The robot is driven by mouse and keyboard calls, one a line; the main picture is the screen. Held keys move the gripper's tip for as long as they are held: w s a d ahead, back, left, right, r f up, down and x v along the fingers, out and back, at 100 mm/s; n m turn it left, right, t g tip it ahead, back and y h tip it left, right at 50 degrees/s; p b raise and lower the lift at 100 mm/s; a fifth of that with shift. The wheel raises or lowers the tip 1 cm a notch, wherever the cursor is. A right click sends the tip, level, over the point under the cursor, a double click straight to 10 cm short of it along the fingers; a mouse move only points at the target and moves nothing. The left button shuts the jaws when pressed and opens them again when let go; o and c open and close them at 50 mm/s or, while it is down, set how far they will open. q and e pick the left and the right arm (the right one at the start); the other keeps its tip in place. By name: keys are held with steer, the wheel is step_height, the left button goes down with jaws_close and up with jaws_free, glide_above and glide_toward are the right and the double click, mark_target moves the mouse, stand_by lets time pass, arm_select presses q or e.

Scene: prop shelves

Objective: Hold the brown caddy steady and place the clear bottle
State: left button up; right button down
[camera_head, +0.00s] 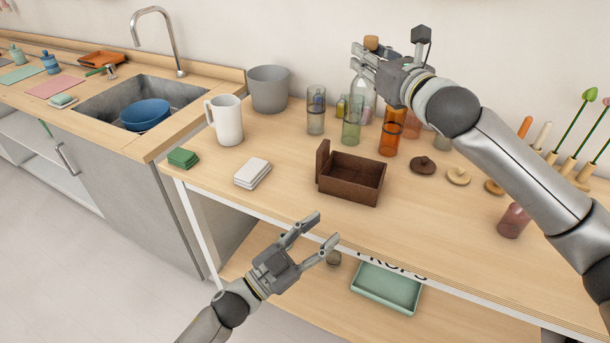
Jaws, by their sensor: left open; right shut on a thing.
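The brown caddy (353,193), an open box with a taller left side, stands upright on the wooden table. It looks empty. My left gripper (318,231) is open and empty in front of the table edge, below the caddy and apart from it. The clear bottle (359,88) is at the back near the wall, partly hidden by my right gripper (362,60). My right gripper is shut around the bottle's upper part, below its cork (371,42). I cannot tell whether the bottle's base touches the table.
Tumblers in grey (316,118), green (350,132) and orange (391,138) stand behind the caddy. A white pitcher (228,122) and grey bucket (268,90) are at left. Round lids (423,166) lie right. Stacked white cloths (252,173) lie left of the caddy. Bare tabletop lies in front.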

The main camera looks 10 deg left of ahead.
arm_select(q)
steer(key=w+r+n+t+y, duration=0.2)
steer(key=w+r, duration=0.2)
steer(key=n+y, duration=0.7)
steer(key=y, duration=0.1)
glide_toward(323, 145)
steer(key=x, duration=1)
steer(key=shift+d+f, duration=0.1)
steer(key=shift+f, duration=0.05)
steer(key=shift+c, duration=1.2)
jaws_close()
